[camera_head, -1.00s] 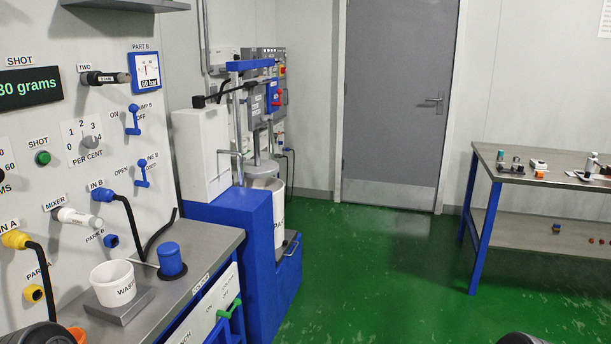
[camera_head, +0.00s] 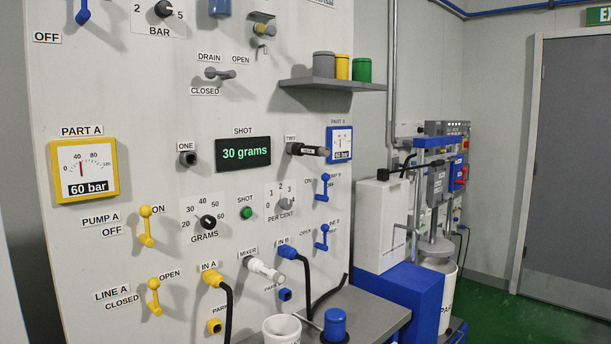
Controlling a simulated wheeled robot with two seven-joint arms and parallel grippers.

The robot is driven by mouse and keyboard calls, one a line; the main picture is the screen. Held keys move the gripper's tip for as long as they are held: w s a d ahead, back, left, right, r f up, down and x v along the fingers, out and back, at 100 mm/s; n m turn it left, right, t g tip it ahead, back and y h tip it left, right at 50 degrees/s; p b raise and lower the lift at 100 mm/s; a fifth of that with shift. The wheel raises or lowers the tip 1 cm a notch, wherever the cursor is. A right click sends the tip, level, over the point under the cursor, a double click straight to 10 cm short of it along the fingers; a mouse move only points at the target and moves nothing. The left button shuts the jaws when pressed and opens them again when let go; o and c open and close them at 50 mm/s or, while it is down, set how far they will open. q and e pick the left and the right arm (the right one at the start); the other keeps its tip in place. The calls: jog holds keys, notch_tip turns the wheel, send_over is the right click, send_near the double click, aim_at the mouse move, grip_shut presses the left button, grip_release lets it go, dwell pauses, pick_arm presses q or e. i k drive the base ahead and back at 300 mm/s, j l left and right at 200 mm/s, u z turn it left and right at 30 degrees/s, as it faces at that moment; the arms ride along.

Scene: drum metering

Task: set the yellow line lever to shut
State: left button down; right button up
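The yellow line lever (camera_head: 154,297), labelled LINE A, is on the lower left of the white panel. Its OPEN label (camera_head: 170,274) is at upper right and its CLOSED label (camera_head: 123,302) at left. The lever stands roughly upright, its yellow knob at the top towards OPEN. A similar yellow PUMP A lever (camera_head: 146,226) is above it, with its knob up by ON. The yellow part A gauge (camera_head: 83,171) reads 60 bar. Neither of my grippers is in view.
A yellow IN A plug with black hose (camera_head: 226,310) and a white mixer nozzle (camera_head: 264,270) stick out right of the lever. A white bucket (camera_head: 282,330) and blue pot (camera_head: 335,325) stand on the bench (camera_head: 372,314). A shelf (camera_head: 330,86) juts out higher up.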

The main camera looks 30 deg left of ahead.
aim_at(154, 284)
jog(key=u, duration=1.8)
jog(key=l+u, duration=0.1)
jog(key=l, duration=0.75)
jog(key=i, duration=0.05)
